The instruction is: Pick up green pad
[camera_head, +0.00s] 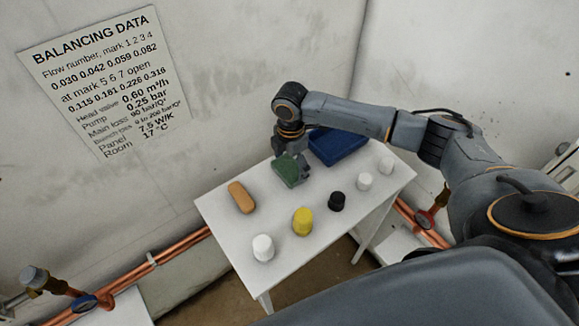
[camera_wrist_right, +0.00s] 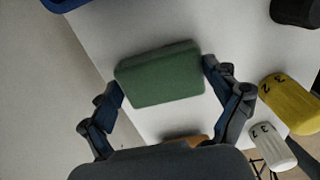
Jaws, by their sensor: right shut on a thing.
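The green pad (camera_head: 286,172) is at the back of the white table in the head view, between the orange block and the blue tray. It also shows in the right wrist view (camera_wrist_right: 160,75), lying across between the fingers. My right gripper (camera_head: 296,167) comes down on it from above, with one finger at each end of the pad; both fingers show in the wrist view (camera_wrist_right: 163,78). It is shut on the pad. I cannot tell whether the pad is clear of the table top. My left gripper is not in view.
The white table (camera_head: 270,205) also holds an orange block (camera_head: 241,197), a blue tray (camera_head: 338,146), a yellow knob (camera_head: 302,222), a black knob (camera_head: 337,201) and several white knobs (camera_head: 263,248). Copper pipes (camera_head: 160,262) run along the wall behind.

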